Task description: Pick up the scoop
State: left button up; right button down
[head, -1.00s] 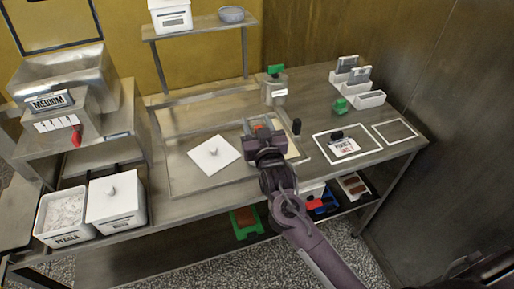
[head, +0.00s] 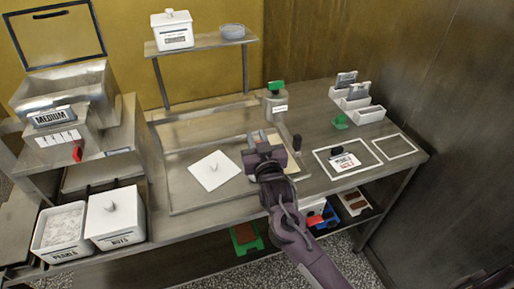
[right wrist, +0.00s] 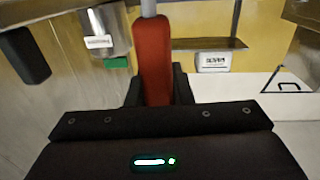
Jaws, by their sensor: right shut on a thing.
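The scoop's orange-red handle (right wrist: 152,58) stands between the two black fingers of my right gripper (right wrist: 158,88) in the right wrist view, with a thin grey shaft running up from it. The fingers are shut on it. In the head view my right gripper (head: 265,152) is over the middle of the workbench, and a small orange and grey part (head: 274,138) shows just beyond it. The scoop's far end is out of the wrist view and mostly hidden in the head view. I cannot tell whether it touches the bench. My left gripper is not in view.
A metal canister (head: 274,103) and a black upright piece (head: 296,143) stand close beyond and right. A labelled card (head: 345,162) lies right, a green block (head: 340,122) behind. White bins (head: 62,230) are at left.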

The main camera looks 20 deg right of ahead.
notch_tip(320, 180, up, 20)
jog(key=b, duration=0.2)
jog(key=shift+f, duration=0.1)
dwell(0.4)
